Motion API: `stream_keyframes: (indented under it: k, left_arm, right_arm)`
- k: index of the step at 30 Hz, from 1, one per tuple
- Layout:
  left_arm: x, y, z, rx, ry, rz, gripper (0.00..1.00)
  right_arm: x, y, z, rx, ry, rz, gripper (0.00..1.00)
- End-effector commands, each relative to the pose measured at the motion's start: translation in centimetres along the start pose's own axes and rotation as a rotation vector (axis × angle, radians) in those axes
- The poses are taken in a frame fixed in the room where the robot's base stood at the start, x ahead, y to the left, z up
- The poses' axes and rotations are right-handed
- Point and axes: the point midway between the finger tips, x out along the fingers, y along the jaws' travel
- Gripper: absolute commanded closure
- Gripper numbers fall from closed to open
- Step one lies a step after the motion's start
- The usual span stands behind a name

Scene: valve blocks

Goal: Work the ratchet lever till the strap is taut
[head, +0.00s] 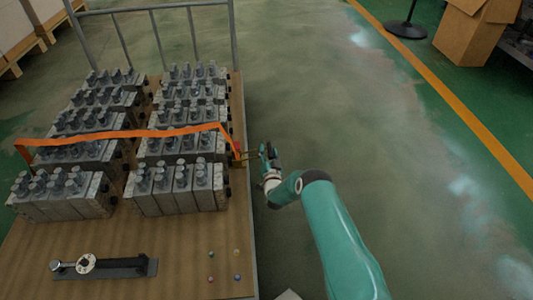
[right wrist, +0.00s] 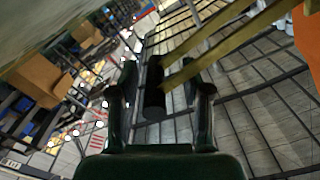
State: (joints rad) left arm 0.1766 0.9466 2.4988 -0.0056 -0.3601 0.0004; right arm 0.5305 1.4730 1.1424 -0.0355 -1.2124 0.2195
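The orange strap (head: 130,134) runs over the valve blocks (head: 180,145) and drops at the pallet's right edge. The ratchet (head: 238,152) sits at that edge, with its lever sticking out to the right. My right gripper (head: 262,153) is at the lever's outer end. In the right wrist view the lever's yellow bars (right wrist: 212,45) come in from the upper right and end in a black handle (right wrist: 155,90). The handle lies between the fingers of my right gripper (right wrist: 166,88), which stand apart with a gap beside it. My left gripper is not in view.
The wooden pallet (head: 190,262) carries a metal bar with a round knob (head: 86,264) and several small coloured balls. A grey rail (head: 158,40) stands at its back. The floor right of the pallet is open; a cardboard box (head: 470,32) and black stand base (head: 405,29) are far off.

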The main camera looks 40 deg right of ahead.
Motion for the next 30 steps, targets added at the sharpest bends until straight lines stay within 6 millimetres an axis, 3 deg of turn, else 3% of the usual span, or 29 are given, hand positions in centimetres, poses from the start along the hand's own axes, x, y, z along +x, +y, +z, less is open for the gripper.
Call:
stream_keyframes:
  k: [11,30]
  left_arm:
    - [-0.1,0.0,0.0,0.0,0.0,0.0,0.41]
    - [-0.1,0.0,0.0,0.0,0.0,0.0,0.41]
  right_arm:
    - [-1.0,0.4,-0.1,0.001,0.002,0.007,0.55]
    - [-10.9,0.2,0.1,0.0,-0.001,0.004,0.55]
